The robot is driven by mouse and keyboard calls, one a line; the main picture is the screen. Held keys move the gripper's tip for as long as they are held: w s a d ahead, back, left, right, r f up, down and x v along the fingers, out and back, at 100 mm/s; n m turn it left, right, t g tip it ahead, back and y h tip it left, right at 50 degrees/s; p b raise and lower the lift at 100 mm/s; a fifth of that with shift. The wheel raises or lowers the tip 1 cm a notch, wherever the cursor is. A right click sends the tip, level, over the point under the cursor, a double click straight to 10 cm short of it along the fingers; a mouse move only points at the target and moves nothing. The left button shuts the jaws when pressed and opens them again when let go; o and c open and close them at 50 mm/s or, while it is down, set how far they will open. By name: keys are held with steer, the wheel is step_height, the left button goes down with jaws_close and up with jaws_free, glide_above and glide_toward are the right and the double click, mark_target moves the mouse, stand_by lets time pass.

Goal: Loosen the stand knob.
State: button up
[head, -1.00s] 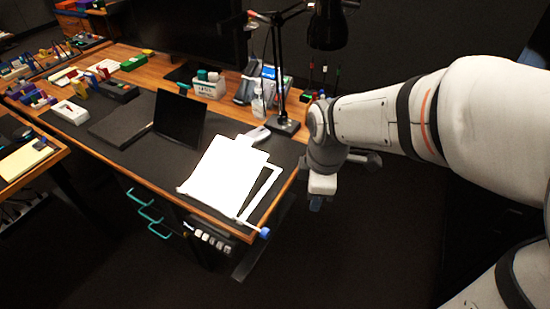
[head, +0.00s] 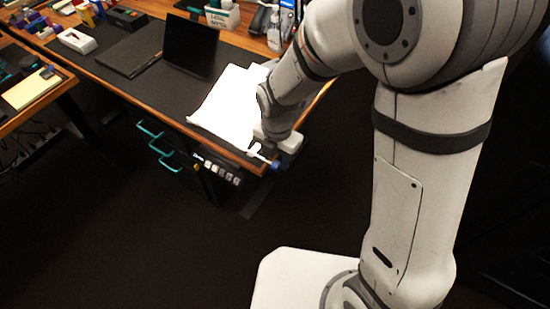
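The stand knob (head: 275,166) is a small blue knob on the end of a thin white rod (head: 259,156). It sticks out at the front right corner of the desk, by the bright white stand panel (head: 228,107). My gripper (head: 288,145) is just above and beside the knob, at the desk corner. Its white body shows, but its fingers are too small and partly hidden to read. I cannot tell whether it touches the knob. My arm covers the right part of the stand.
The wooden desk (head: 120,62) has a dark mat with a black upright screen (head: 190,47) and a flat dark panel (head: 130,52). A bottle (head: 274,32) stands at the back. Teal handles (head: 158,148) are under the front edge. The floor in front is clear.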

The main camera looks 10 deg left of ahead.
steer(key=shift+f, duration=0.6)
